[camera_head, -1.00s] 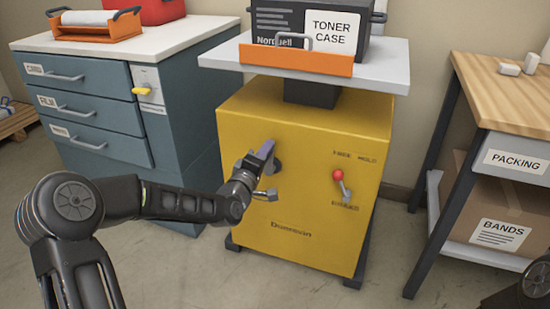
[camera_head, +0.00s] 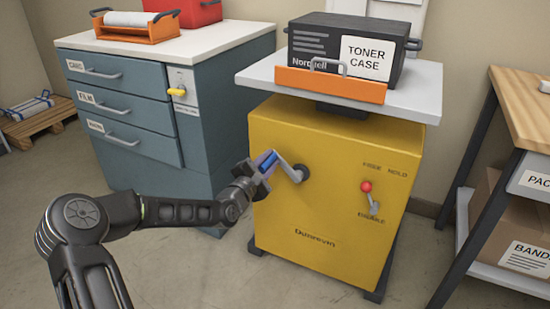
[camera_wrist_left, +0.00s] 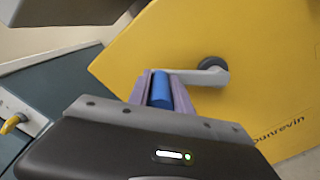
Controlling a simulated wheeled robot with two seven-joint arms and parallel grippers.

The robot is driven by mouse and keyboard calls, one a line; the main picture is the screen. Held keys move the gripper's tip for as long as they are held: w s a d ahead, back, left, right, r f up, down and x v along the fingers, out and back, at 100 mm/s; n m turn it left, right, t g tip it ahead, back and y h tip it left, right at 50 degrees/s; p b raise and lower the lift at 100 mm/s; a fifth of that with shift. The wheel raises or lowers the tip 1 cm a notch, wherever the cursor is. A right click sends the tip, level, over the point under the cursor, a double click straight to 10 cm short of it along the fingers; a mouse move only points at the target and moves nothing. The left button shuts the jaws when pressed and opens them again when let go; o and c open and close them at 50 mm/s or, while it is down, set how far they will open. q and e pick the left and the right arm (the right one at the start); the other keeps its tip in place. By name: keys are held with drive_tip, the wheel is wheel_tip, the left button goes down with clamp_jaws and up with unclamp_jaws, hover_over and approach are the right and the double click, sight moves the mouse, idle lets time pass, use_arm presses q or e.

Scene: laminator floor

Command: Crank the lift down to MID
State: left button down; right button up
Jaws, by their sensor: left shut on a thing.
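The lift is a yellow cabinet (camera_head: 335,215) with a light grey platform (camera_head: 415,105) on top. Its crank (camera_head: 290,167) is a grey arm on a dark hub, with a blue handle; the crank arm points up and left. My left gripper (camera_head: 266,165) is shut on the blue crank handle (camera_wrist_left: 161,90), which shows between its fingers in the left wrist view. No MID mark is readable. My right gripper is out of view.
A blue-grey drawer cabinet (camera_head: 215,130) is close on the left. A wooden-topped packing bench (camera_head: 525,100) stands on the right. The floor in front is clear.

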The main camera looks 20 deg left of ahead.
use_arm(q)
drive_tip(key=shift+a+f+n, duration=0.65)
drive_tip(key=shift+f+n, duration=0.1)
drive_tip(key=shift+n, duration=0.35)
drive_tip(key=c, duration=1.2)
unclamp_jaws()
drive_tip(key=shift+o, duration=0.2)
drive_tip(key=s+p, duration=0.2)
drive_tip(key=s, duration=0.5)
drive_tip(key=shift+s+a, duration=0.2)
drive_tip(key=shift+s, duration=0.15)
drive_tip(key=shift+s, duration=0.1)
